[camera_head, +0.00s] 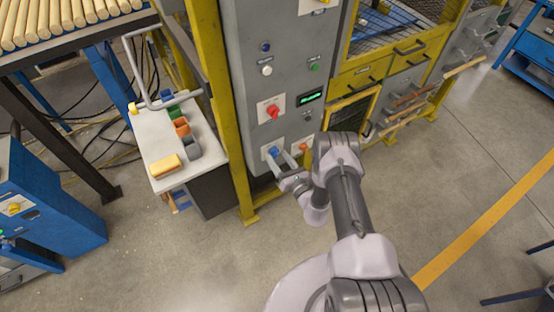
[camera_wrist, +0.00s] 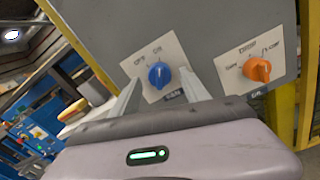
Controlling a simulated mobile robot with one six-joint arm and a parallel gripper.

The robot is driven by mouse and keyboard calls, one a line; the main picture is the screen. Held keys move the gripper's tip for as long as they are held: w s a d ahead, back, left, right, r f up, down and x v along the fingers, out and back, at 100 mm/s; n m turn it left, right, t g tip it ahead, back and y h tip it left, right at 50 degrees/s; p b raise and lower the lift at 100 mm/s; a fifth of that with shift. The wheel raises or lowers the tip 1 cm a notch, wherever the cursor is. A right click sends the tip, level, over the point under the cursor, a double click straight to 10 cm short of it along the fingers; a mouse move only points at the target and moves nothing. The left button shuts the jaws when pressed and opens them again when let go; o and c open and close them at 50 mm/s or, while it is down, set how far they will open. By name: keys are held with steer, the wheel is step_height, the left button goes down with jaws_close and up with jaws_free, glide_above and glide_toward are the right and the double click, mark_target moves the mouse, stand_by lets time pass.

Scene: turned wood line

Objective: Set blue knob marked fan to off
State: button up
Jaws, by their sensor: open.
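The blue knob (camera_wrist: 159,75) sits on a white plate (camera_wrist: 148,50) on the grey panel. Marks that look like OFF and ON stand above it, OFF to the left. A dark label below it is partly hidden. The knob's ridge looks nearly upright, towards ON, but it is small. My gripper (camera_wrist: 161,79) is open, with one finger on each side of the knob and visible gaps between. In the head view the blue knob (camera_head: 273,151) is low on the cabinet, with my gripper (camera_head: 281,157) at it.
An orange knob (camera_wrist: 257,69) on its own plate is close to the right; it also shows in the head view (camera_head: 303,147). A red switch (camera_head: 272,111) is above. A yellow post (camera_head: 238,170) stands left of the cabinet, beside a small table (camera_head: 160,150).

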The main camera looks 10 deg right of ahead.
steer(key=shift+w+a, duration=0.15)
steer(key=shift+w, duration=0.3)
jaws_close()
steer(key=shift+n, duration=0.3)
steer(key=n, duration=1.1)
steer(key=shift+n, duration=0.3)
stand_by(0.4)
